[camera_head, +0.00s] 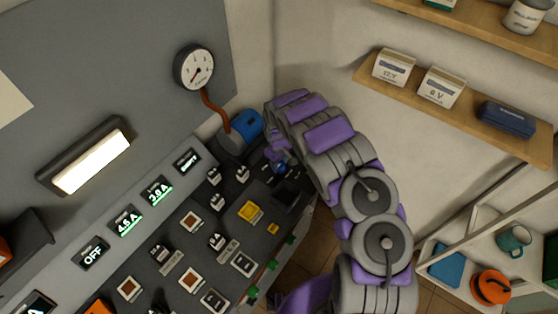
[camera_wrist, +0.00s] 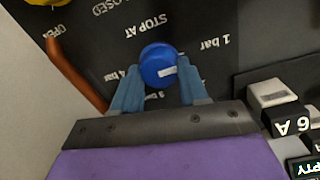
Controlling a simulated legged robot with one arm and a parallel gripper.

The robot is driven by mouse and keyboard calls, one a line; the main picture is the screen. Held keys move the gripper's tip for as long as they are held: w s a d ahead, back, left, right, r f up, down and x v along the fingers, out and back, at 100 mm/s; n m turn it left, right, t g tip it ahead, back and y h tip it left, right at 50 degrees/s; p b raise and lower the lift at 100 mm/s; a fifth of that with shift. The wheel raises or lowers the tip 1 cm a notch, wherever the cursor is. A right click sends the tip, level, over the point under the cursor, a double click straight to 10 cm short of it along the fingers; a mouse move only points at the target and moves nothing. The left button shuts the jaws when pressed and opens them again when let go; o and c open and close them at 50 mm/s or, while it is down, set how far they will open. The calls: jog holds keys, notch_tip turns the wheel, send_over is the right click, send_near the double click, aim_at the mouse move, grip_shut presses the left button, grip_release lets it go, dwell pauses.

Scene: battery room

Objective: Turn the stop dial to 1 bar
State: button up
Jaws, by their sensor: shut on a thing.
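The stop dial (camera_wrist: 158,65) is a round blue knob on the dark panel, with a small white mark on the right of its face. In the wrist view the labels "STOP AT", "1 bar" and two partly hidden ones surround it; "1 bar" is at the upper right. The white mark lies on the right side of the face, its exact setting unclear. My gripper (camera_wrist: 160,88) is shut on the dial, one blue finger on each side. In the head view my gripper (camera_head: 279,161) reaches the panel's far right end, where the dial is small and partly covered.
A round gauge (camera_head: 194,67) hangs on the grey wall, joined by a copper pipe to a blue-and-grey machine (camera_head: 246,125). Switches and displays fill the panel left of my arm. Black-and-white blocks (camera_wrist: 275,95) stand close right of my gripper. Shelves (camera_head: 465,105) are at right.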

jog(key=o, duration=1.1)
jog(key=shift+c, duration=0.2)
notch_tip(320, 180, up, 17)
jog(key=shift+a+r, duration=0.15)
jog(key=shift+a, duration=0.15)
jog(key=shift+s, duration=0.1)
